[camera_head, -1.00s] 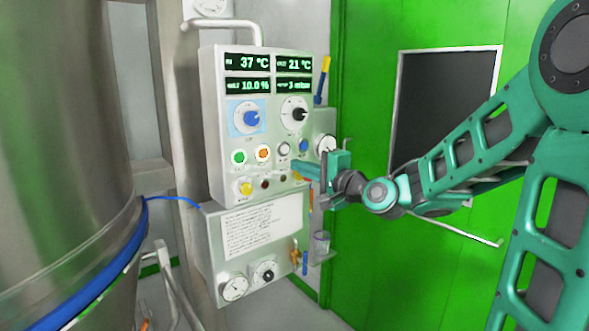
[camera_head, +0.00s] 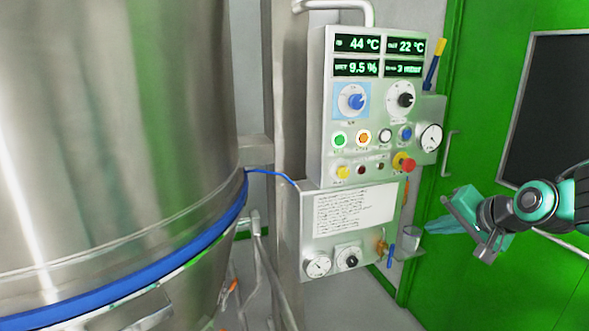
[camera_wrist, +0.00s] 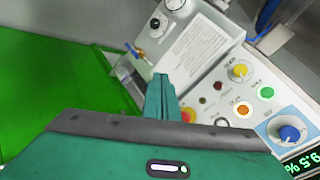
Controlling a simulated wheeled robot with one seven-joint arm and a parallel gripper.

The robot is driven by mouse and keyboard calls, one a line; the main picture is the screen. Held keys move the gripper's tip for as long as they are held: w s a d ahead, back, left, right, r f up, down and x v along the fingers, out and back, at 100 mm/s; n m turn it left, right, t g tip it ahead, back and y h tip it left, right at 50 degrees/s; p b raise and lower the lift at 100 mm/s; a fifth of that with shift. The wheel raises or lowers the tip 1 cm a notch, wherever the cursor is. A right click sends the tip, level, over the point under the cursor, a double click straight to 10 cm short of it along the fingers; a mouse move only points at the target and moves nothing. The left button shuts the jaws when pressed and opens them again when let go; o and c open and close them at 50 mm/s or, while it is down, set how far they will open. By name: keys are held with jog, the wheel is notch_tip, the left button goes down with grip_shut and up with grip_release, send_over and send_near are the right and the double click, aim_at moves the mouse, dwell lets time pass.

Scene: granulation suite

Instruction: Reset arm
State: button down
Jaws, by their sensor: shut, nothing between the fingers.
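My gripper (camera_head: 432,227) is in the head view at the right, to the right of and apart from the control panel (camera_head: 330,110), in front of the green door. Its teal fingers are closed together and hold nothing. In the wrist view my gripper (camera_wrist: 160,78) points toward the panel, which appears rotated. The panel carries a blue knob (camera_head: 356,101), a black knob (camera_head: 405,100), a green button (camera_head: 339,139), an orange button (camera_head: 363,138) and a red mushroom button (camera_head: 404,163). In the wrist view my fingers partly cover the red button.
A large steel vessel (camera_head: 110,130) with a blue band fills the left. A lower box with gauges (camera_head: 318,265) hangs below the panel, with a small clear cup (camera_head: 409,242) beside it. The green door (camera_head: 470,110) has a handle and a dark window (camera_head: 550,110).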

jog(key=s+d+f+g, duration=0.2)
jog(key=s+g, duration=0.1)
jog(key=s, duration=0.6)
jog(key=s+d+f+n+g+h, duration=0.1)
jog(key=s+d+f+g, duration=0.2)
jog(key=s, duration=0.7)
jog(key=s+d+f+n+g+h, duration=0.1)
jog(key=s+g, duration=0.3)
jog(key=s, duration=0.6)
jog(key=shift+d+f, duration=0.7)
jog(key=shift+d, duration=0.05)
jog(key=shift+w+f, duration=0.25)
jog(key=shift+w, duration=0.35)
